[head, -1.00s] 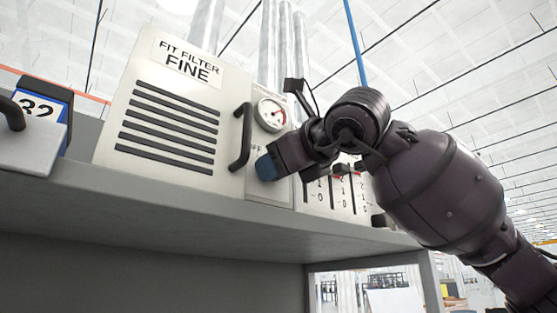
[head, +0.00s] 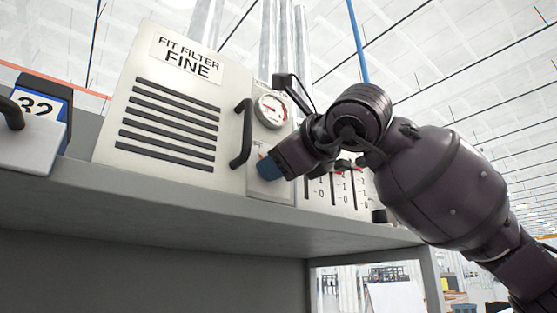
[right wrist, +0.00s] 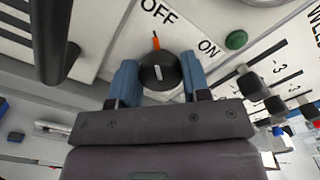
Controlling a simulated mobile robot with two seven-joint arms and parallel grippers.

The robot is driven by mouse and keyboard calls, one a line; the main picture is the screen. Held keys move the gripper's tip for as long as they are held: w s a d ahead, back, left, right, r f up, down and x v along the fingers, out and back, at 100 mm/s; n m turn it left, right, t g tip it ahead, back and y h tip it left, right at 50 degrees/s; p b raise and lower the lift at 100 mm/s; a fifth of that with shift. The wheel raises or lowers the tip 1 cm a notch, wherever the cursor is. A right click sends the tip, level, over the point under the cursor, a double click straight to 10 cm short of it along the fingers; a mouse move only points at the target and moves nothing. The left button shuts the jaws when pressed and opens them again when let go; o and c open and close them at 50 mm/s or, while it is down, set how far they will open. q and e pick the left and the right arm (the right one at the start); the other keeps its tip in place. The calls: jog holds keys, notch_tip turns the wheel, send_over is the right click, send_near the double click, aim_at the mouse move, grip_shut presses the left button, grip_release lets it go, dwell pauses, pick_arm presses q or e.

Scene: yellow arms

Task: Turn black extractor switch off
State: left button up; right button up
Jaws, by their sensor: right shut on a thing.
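The black extractor switch (right wrist: 160,71) is a round knob with a pale line on its face, seen in the right wrist view. An orange pointer (right wrist: 155,41) sticks out from it toward the OFF label (right wrist: 159,11); the ON label (right wrist: 209,48) lies to its right. My right gripper (right wrist: 156,80) is shut on the switch, with a blue finger on each side. In the head view my right gripper (head: 268,168) is at the panel below the gauge and hides the knob. My left gripper is not in view.
A black bar handle (head: 241,134) stands out just left of my right gripper. A gauge (head: 271,110) is above it, and lever switches (head: 335,186) are to the right. A green button (right wrist: 236,40) is near the ON label. The grey shelf (head: 180,211) runs below.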

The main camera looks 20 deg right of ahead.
jog(key=o, duration=0.8)
jog(key=shift+o, duration=0.6)
jog(key=b+v, duration=0.1)
jog(key=v, duration=0.9)
jog(key=shift+s+b, duration=0.35)
jog(key=shift+s, duration=0.05)
jog(key=shift+d, duration=0.1)
